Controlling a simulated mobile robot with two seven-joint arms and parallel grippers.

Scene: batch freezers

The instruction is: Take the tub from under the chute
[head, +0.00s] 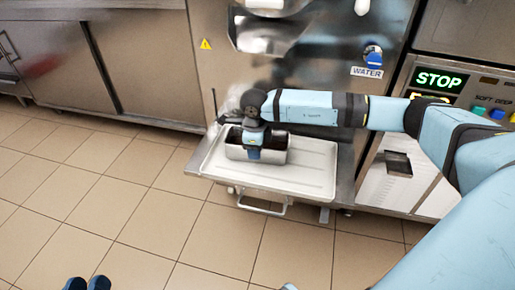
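A metal, box-shaped tub (275,157) with a dark inside sits on a pale tray (310,178) below the steel chute (262,32). My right arm reaches in from the right above the tray. My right gripper (254,152) points down at the tub, with a blue finger in front of the near wall. The other finger is hidden, so I cannot tell whether it grips the wall. Part of the tub's far side is hidden by my arm. Two dark blue tips of my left gripper (87,284) show at the bottom left edge, far from the tub.
The tray rests on a shelf with a handle-like bar (262,206) below. A blue water knob (373,57) is on the machine front. A STOP panel (440,80) with coloured buttons is at right. Steel cabinets (145,60) stand at left. The tiled floor in front is clear.

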